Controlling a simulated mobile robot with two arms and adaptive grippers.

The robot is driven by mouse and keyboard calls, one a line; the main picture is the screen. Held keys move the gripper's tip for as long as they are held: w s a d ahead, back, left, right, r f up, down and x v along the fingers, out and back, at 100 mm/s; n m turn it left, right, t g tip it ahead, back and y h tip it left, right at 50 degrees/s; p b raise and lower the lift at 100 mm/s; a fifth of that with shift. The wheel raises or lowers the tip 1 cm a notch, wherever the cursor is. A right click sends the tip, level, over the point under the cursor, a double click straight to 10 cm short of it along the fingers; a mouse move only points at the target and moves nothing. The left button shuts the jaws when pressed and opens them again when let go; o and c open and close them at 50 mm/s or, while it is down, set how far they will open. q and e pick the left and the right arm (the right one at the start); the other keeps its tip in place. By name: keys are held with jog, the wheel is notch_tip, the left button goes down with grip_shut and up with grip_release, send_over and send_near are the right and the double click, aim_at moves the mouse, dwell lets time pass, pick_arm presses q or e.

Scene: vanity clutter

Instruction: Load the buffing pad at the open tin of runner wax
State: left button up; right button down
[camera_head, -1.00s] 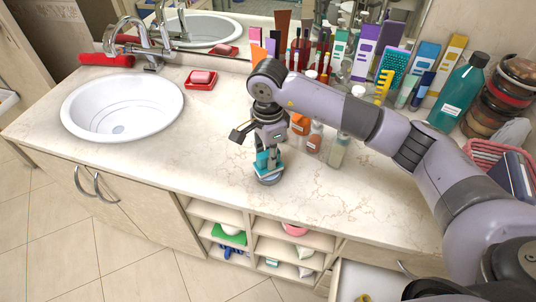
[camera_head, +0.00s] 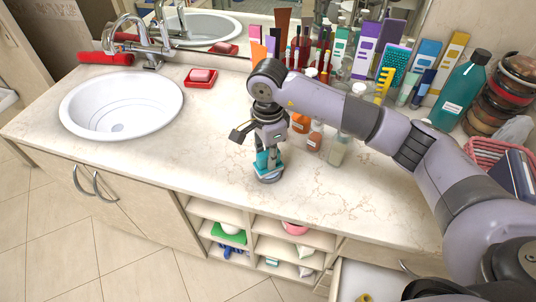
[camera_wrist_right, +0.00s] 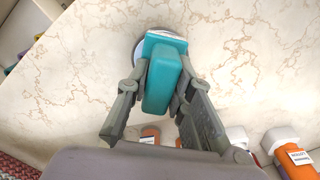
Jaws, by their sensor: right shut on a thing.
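The buffing pad is a teal block (camera_head: 262,160) with a pale layer at its far end in the right wrist view (camera_wrist_right: 161,80). My right gripper (camera_head: 268,152) is shut on it, one finger on each side, and points down at the counter. The tin of runner wax (camera_head: 270,178) is a low, round, grey-blue tin near the counter's front edge. The pad is over the tin, its lower end at or just above the tin's top; I cannot tell whether they touch. The tin's rim (camera_wrist_right: 137,52) shows beside the pad; its inside is mostly hidden. My left gripper is not in view.
Small bottles (camera_head: 314,137) stand behind and right of my right gripper, partly hidden by my arm. A sink (camera_head: 120,105) and a red soap dish (camera_head: 201,79) are to the left. Bare counter (camera_head: 205,140) lies left of the tin. Open shelves (camera_head: 255,232) are below.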

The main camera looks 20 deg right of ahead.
jog(key=shift+f+b, duration=0.15)
jog(key=shift+b, duration=0.25)
dwell(1.3)
jog(key=shift+r+p, duration=0.55)
jog(key=shift+r, duration=0.7)
jog(key=shift+r+p, duration=0.9)
jog(key=shift+r, duration=1.45)
